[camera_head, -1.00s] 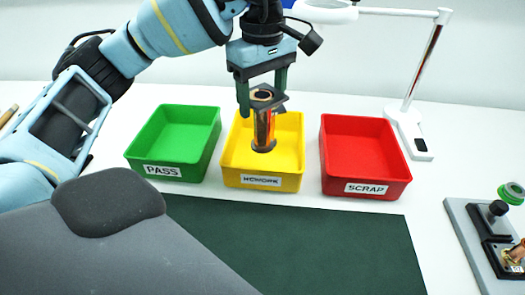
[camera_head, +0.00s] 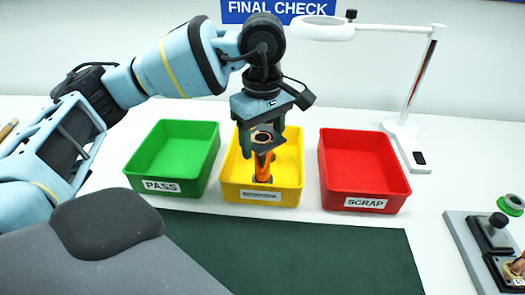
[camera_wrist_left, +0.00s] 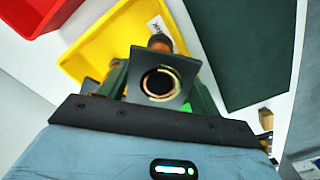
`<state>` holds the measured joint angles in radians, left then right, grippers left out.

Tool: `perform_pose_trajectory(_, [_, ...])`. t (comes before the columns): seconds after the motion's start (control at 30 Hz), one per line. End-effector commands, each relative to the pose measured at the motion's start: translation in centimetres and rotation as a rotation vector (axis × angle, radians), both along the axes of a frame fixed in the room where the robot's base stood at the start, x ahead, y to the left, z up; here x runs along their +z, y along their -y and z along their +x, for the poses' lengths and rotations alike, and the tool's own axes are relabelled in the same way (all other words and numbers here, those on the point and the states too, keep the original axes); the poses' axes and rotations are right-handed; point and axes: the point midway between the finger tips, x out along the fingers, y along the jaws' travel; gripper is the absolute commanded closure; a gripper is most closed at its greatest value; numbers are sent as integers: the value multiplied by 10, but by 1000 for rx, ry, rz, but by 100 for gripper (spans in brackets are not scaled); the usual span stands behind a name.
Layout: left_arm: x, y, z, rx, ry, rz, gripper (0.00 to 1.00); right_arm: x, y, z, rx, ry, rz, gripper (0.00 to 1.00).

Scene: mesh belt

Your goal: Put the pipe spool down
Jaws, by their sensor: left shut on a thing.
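The pipe spool is a copper-orange tube (camera_head: 262,167) with a dark square flange at its top end. My left gripper (camera_head: 262,143) is shut on the pipe spool near that flange and holds it upright, over or inside the yellow REWORK tray (camera_head: 292,187). I cannot tell whether its lower end touches the tray floor. In the left wrist view the flange and round bore of the pipe spool (camera_wrist_left: 162,83) sit between the fingers, with the yellow tray (camera_wrist_left: 88,50) behind. My right gripper is not in view.
A green PASS tray (camera_head: 172,187) stands left and a red SCRAP tray (camera_head: 365,203) right of the yellow one. A white lamp (camera_head: 410,140) stands behind right. A grey fixture (camera_head: 465,240) is at the right edge. The dark green mat (camera_head: 320,250) in front is clear.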

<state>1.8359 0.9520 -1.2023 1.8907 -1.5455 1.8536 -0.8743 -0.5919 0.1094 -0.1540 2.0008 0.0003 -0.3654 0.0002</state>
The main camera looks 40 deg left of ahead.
Motion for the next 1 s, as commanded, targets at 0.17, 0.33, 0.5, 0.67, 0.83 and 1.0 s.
perform_pose_trajectory(0.17, [-13, 0, -1, 0, -1, 1, 100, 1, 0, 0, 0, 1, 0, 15])
perform_pose_trajectory(0.33, [-33, 0, -1, 0, 0, 1, 100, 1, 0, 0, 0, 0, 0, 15])
perform_pose_trajectory(0.5, [-36, 0, 0, 0, 3, 0, 100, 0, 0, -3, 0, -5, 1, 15])
perform_pose_trajectory(0.67, [-37, 0, 0, 0, 2, 0, 100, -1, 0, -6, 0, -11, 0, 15])
perform_pose_trajectory(0.83, [-40, 0, 0, 0, -1, 0, 29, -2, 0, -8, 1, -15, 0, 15])
perform_pose_trajectory(1.0, [-40, 0, 0, 0, -1, 0, 15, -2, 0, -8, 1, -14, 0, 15])
